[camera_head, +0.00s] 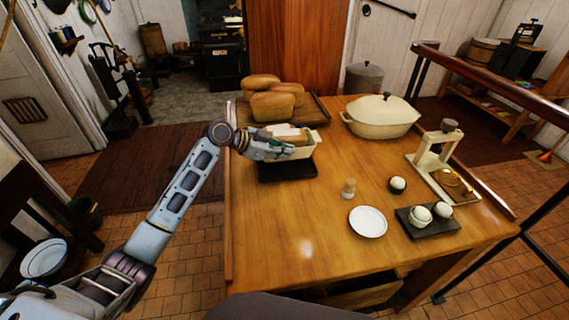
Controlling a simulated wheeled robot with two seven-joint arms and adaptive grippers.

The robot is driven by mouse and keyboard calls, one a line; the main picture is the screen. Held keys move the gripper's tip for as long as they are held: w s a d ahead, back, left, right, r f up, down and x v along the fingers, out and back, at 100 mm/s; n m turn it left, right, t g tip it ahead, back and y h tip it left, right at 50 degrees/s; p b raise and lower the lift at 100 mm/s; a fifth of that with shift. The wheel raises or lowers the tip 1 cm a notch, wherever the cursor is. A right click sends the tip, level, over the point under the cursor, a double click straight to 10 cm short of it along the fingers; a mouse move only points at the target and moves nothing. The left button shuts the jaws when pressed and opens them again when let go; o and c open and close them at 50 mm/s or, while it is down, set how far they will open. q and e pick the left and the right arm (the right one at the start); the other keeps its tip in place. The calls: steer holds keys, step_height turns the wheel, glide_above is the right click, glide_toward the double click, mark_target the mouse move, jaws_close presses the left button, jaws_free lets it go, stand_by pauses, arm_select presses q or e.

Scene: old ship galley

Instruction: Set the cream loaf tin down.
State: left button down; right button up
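The cream loaf tin (303,153) is at the left part of the wooden table, with something brown and pale showing inside it. My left gripper (284,148) is at the tin's left side and appears closed on its wall; the fingertips are partly hidden against it. The tin is level, over the back of a flat black tray (287,174). I cannot tell whether it touches the tray or hangs just above it. My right gripper is not in view.
Bread loaves (272,106) lie on a wooden board behind the tin. A cream lidded pot (382,117) stands to the right. The front-left tabletop is clear.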

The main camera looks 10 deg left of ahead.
arm_select(q)
steer(key=shift+f, duration=0.6)
steer(key=shift+f, duration=0.1)
steer(key=shift+f, duration=1.8)
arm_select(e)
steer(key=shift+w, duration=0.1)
arm_select(q)
steer(key=c, duration=2.1)
jaws_free()
steer(key=shift+f, duration=0.2)
steer(key=o, duration=0.5)
steer(key=shift+c, duration=0.2)
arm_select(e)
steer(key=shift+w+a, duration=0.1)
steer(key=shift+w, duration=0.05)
arm_select(q)
steer(key=shift+r, duration=0.2)
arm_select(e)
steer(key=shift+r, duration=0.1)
